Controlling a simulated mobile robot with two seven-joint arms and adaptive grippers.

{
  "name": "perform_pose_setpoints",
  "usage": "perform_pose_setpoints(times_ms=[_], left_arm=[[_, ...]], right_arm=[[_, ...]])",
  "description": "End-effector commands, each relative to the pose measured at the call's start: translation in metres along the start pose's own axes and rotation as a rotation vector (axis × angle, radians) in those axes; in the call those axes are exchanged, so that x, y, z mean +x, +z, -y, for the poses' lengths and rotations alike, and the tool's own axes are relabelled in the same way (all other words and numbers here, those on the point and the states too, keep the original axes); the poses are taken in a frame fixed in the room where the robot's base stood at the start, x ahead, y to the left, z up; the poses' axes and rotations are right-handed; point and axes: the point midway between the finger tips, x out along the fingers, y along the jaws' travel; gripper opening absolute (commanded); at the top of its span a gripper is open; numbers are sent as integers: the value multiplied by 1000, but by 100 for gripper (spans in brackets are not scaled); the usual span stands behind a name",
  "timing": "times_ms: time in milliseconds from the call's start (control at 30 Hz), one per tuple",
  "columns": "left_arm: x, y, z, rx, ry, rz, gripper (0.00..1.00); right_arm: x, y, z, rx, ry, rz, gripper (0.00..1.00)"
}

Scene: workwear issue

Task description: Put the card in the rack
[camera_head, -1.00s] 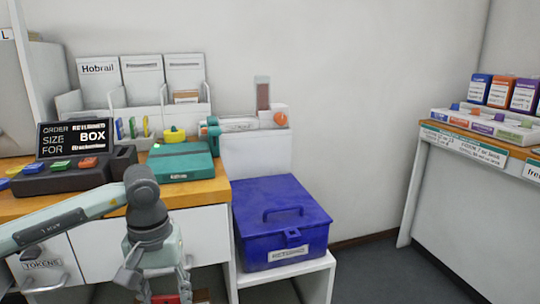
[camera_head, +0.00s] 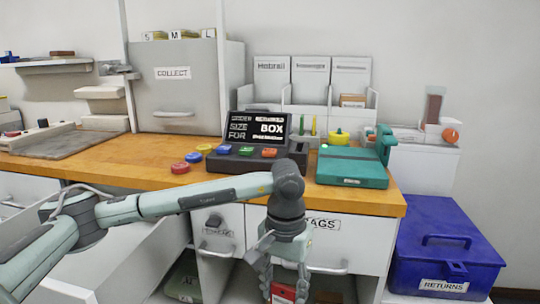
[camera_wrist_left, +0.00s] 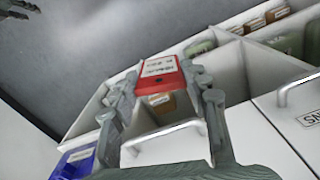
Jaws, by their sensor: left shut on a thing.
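My left gripper (camera_head: 284,285) hangs low in front of the wooden counter, below its front edge. It is shut on a small red item with a white printed label (camera_wrist_left: 159,70), held between the fingertips in the left wrist view. The item also shows at the bottom edge of the head view (camera_head: 283,294); I cannot tell whether it is the card. A white rack (camera_head: 298,117) stands at the back of the counter, with three tall white printed panels and a small brown piece in its right part. My right gripper is not in view.
On the counter (camera_head: 130,157) are a dark order display (camera_head: 257,128) with coloured buttons and a teal box (camera_head: 352,167). A blue returns box (camera_head: 445,250) stands at the right. White drawers (camera_head: 330,238) and open compartments lie below the counter.

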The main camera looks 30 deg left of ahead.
Motion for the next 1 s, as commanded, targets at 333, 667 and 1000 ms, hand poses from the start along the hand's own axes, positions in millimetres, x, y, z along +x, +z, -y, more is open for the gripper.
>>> perform_pose_setpoints(times_ms=[333, 667, 1000], left_arm=[[-19, -2, -3, 11, -3, -8, 26], [-32, -8, 6, -66, 1, -9, 26], [-133, -51, 41, -548, 5, -10, 26]], right_arm=[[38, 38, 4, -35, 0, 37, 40], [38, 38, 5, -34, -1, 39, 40], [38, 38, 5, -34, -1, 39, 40]])
